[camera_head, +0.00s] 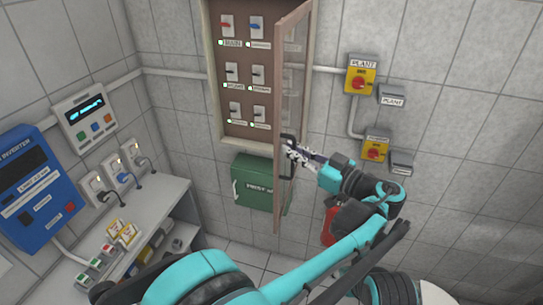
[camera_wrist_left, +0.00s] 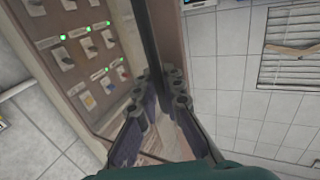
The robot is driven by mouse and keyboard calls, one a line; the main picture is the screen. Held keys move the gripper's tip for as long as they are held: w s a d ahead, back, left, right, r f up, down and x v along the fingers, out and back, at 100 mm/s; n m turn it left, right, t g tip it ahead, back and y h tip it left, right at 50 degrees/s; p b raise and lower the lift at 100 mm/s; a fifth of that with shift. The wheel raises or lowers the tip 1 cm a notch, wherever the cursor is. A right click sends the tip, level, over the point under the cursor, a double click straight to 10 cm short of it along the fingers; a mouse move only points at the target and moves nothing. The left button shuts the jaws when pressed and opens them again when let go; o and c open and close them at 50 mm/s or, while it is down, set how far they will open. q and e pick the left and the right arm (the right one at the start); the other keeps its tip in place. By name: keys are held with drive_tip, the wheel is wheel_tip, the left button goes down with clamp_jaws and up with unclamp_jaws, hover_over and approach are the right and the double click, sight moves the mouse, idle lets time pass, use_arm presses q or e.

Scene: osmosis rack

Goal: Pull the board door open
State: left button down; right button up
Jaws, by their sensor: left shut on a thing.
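The board door (camera_head: 277,90), a brown frame with a clear pane, stands swung out from the wall board (camera_head: 240,133), hinged on the board's right side. The board's switches are exposed on the left. A dark handle (camera_head: 288,145) sits on the lower part of the door. My left gripper (camera_head: 294,157) reaches it from the right and is shut on it. In the left wrist view the fingers (camera_wrist_left: 160,100) close together at the dark door edge, with the board behind at left; the exact grip on the handle is partly hidden. My right gripper is not in view.
A green box (camera_head: 250,182) hangs on the wall below the board. Yellow switch boxes (camera_head: 361,75) and a red extinguisher (camera_head: 329,228) are at right. A blue inverter (camera_head: 35,185) and a grey bench (camera_head: 165,205) are at left.

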use_arm(q)
drive_tip(key=d, duration=0.6)
drive_tip(key=shift+s, duration=0.25)
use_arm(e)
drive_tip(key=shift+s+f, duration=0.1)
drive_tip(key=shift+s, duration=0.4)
